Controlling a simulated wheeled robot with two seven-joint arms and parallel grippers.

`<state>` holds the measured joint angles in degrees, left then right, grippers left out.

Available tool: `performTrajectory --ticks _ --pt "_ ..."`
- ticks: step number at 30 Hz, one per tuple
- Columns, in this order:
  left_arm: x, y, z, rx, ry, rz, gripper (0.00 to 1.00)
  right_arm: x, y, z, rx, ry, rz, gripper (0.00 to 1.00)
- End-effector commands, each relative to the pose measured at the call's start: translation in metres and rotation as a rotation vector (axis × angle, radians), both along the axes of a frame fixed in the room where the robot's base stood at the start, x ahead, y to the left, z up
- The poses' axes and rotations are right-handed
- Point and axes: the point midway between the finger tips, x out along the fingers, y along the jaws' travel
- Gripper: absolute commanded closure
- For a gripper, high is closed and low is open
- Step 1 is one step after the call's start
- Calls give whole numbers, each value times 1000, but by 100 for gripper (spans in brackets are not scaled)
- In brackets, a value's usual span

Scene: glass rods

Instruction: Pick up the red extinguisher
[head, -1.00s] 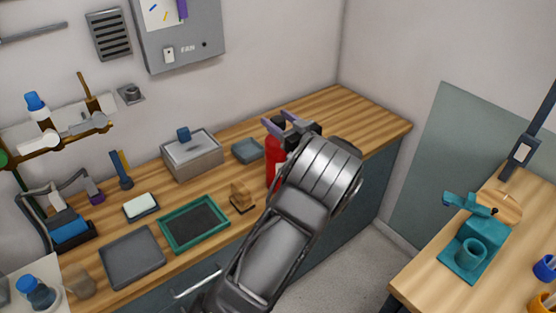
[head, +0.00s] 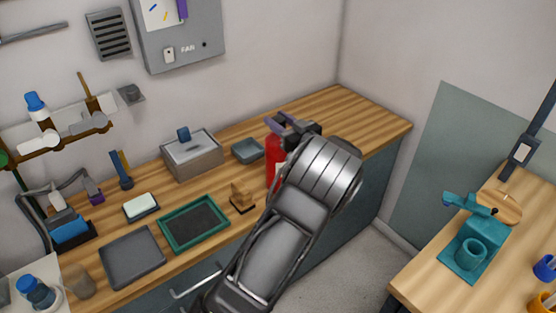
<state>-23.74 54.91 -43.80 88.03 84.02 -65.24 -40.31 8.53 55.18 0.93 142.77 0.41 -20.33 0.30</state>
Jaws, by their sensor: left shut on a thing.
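The red extinguisher (head: 273,158) stands upright near the middle of the wooden counter (head: 335,105). My arm hides its right side and much of its lower part. My left gripper (head: 281,122) is at the top of the extinguisher, with its purple-grey fingers shut on it. I cannot tell from this view whether the extinguisher's base touches the counter. My right gripper is not in view.
A metal box (head: 193,158) and a small grey tray (head: 247,151) stand left of the extinguisher. A wooden block (head: 241,197) and a green-rimmed tray (head: 166,238) lie nearer. The counter's right end is clear. A teal vise (head: 478,240) stands on another bench.

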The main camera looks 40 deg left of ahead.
Motion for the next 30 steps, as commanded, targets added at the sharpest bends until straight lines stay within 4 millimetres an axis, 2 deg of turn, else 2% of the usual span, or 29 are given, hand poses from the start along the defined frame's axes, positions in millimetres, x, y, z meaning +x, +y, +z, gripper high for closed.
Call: performTrajectory --ticks 23,30 --pt "1 0 5 5 -6 0 100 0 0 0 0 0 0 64" --pt "1 0 26 3 -9 0 100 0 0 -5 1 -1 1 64"
